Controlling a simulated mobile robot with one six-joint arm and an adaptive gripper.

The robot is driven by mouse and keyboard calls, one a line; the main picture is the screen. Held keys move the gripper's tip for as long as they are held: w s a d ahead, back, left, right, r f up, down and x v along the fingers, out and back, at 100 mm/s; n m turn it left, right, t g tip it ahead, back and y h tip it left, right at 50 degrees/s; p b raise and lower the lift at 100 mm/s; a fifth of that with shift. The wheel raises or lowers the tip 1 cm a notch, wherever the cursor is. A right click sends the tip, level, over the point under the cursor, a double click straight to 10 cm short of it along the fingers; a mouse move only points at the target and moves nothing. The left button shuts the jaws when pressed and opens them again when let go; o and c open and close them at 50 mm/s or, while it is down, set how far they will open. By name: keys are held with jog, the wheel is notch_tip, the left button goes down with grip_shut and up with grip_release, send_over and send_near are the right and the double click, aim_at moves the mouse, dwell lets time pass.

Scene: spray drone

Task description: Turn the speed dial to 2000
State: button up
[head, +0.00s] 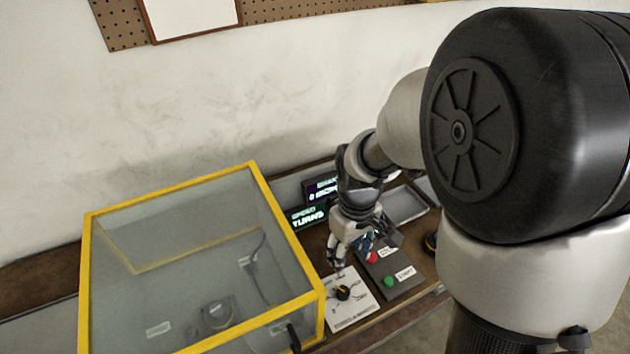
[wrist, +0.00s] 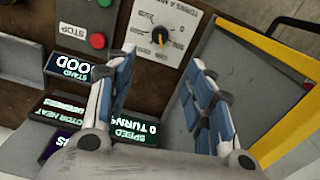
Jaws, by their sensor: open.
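The speed dial (head: 343,293) is a black knob with a yellow pointer on a white panel (head: 352,314), right of the yellow-framed case. It also shows in the wrist view (wrist: 159,34), with the scale numbers around it too small to read surely. My gripper (head: 353,256) is above and behind the dial. In the wrist view my gripper (wrist: 163,57) has its two blue-padded fingers spread, with nothing between them, and the dial shows just beyond the fingertips. They appear apart from the knob. The speed display (wrist: 135,130) shows 0 turns, partly hidden by a finger.
The clear case with a yellow frame (head: 268,218) stands close left of the dial panel. A grey panel with a red stop button (head: 372,257) and a green start button (head: 390,281) lies right of it. More displays (head: 320,189) stand behind. A grey tray (head: 406,206) lies further back.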

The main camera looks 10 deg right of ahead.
aim_at(343, 291)
notch_tip(343, 291, down, 18)
jog(key=b, duration=0.5)
jog(key=shift+b, duration=0.3)
jog(key=shift+c, duration=0.5)
jog(key=c, duration=0.9)
